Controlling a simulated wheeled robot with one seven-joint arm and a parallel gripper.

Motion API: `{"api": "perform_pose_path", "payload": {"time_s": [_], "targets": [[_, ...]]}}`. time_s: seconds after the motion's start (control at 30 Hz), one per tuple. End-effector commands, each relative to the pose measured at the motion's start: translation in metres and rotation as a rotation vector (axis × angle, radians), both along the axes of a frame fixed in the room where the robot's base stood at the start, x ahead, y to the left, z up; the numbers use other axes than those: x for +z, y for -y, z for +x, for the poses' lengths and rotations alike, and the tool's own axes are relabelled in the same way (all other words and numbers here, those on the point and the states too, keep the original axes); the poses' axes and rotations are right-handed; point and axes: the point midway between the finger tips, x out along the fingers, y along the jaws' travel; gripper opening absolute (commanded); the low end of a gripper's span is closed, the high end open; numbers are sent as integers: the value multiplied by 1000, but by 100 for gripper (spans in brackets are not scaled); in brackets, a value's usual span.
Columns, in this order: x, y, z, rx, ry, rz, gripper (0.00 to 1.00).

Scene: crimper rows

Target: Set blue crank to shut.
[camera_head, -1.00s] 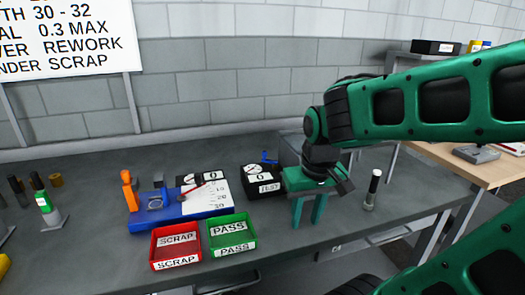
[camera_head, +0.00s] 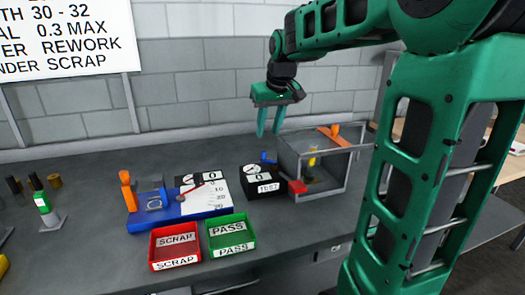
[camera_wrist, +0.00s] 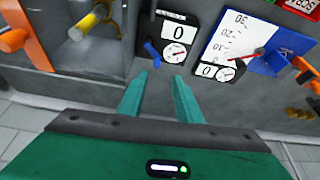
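The blue crank (camera_head: 268,158) is a small lever at the back of a black gauge box (camera_head: 262,182) with a dial and a display reading 0. It also shows in the wrist view (camera_wrist: 152,49), beside the gauge's lower corner there. My gripper (camera_head: 268,134) is above and behind the gauge box, fingers pointing down, apart and empty. In the wrist view my gripper (camera_wrist: 160,76) has its two fingers spread, with the blue crank just beyond their tips. The gripper does not appear to touch the crank.
A clear-sided case (camera_head: 337,181) with an orange handle (camera_head: 334,136) and a red part stands right of the gauge. A blue measuring fixture (camera_head: 150,222) is at left. Red (camera_head: 166,256) and green (camera_head: 222,245) trays are in front. The wall is close behind.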

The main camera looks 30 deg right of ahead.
Motion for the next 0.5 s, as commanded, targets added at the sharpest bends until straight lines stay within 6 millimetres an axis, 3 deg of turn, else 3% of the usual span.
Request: {"api": "perform_pose_path", "payload": {"time_s": [0.17, 0.5], "targets": [[-4, 8, 7, -7, -3, 0, 32], [-57, 12, 27, -7, -4, 0, 32]]}}
